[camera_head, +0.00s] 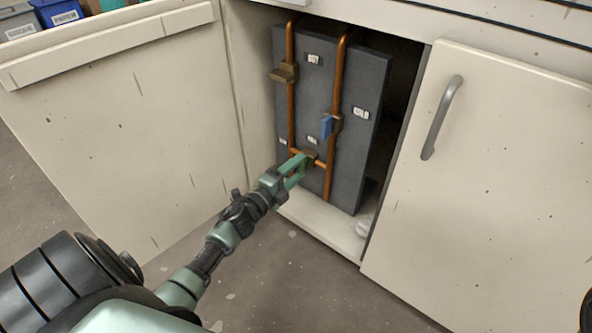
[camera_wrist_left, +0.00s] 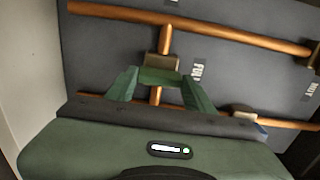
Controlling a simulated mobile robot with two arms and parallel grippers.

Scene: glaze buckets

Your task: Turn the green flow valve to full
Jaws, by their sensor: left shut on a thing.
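The green flow valve handle (camera_wrist_left: 160,76) shows in the left wrist view as a short green bar between my fingertips. It lies across the short copper cross pipe (camera_wrist_left: 165,40). Its brass body (camera_head: 310,158) shows in the head view, low on the dark panel inside the cabinet. My left gripper (camera_head: 297,165) reaches in from the lower left and is shut on the handle; it also shows in the left wrist view (camera_wrist_left: 162,88). In the head view the gripper and handle are both green and hard to tell apart. My right gripper is not in view.
A blue lever (camera_head: 327,127) sits on the right copper pipe and a brass-coloured lever (camera_head: 284,73) on the left one. An open cabinet door (camera_head: 130,130) stands at left, a closed door (camera_head: 490,190) at right. A label (camera_wrist_left: 197,71) is beside the valve, partly covered.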

